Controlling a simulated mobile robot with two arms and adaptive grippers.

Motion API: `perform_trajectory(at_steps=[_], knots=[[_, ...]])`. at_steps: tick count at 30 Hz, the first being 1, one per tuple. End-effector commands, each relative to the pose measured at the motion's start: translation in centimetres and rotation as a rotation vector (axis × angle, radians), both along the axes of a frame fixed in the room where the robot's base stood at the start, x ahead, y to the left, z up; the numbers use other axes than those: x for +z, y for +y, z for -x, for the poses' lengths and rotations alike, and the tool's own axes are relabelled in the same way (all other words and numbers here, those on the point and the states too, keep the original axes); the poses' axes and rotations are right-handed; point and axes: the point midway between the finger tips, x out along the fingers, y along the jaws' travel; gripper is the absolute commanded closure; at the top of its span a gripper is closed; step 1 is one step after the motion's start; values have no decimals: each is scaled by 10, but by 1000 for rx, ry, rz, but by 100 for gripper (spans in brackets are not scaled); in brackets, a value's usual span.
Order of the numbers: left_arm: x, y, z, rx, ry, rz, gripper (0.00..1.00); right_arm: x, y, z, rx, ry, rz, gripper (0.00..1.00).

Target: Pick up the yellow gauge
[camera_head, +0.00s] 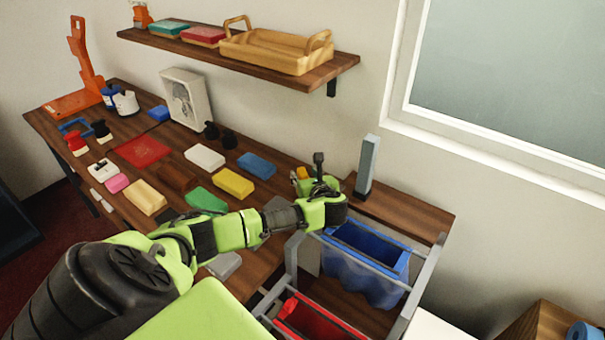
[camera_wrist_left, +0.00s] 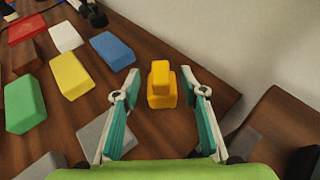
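The yellow gauge (camera_wrist_left: 161,88) is a small orange-yellow piece with a stepped shape. In the left wrist view it stands on the wooden counter between the two spread fingers of my left gripper (camera_wrist_left: 160,115), just beyond the teal pads, with gaps on both sides. In the head view the gauge (camera_head: 302,173) shows only in part, next to my left gripper (camera_head: 315,172), which hides the rest. The left gripper is open and empty. My right gripper is in neither view.
Blocks lie left of the gauge: blue (camera_wrist_left: 113,50), yellow (camera_wrist_left: 71,75), green (camera_wrist_left: 24,103), white (camera_wrist_left: 65,37). A grey upright post (camera_head: 366,167) stands to the right. A rack with a blue bin (camera_head: 368,240) and a red bin (camera_head: 318,323) is in front.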

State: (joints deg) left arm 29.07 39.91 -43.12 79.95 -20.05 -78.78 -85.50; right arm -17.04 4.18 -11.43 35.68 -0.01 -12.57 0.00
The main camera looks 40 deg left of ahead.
Motion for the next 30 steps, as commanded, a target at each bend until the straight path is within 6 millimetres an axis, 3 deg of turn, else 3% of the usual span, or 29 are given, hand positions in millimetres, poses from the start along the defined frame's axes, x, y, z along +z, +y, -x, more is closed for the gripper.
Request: perform_trajectory(at_steps=[6,14,15,19,20,30], knots=[[-8,15,-10,-2,2,0,61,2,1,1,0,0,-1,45],[-9,17,-11,-2,1,1,61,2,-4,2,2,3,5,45],[-9,17,-11,-3,1,0,64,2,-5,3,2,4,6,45],[-9,17,-11,-3,1,0,97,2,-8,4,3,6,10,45],[-9,17,-11,-3,1,0,100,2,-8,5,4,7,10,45],[-8,17,-11,-2,0,0,100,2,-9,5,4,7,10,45]])
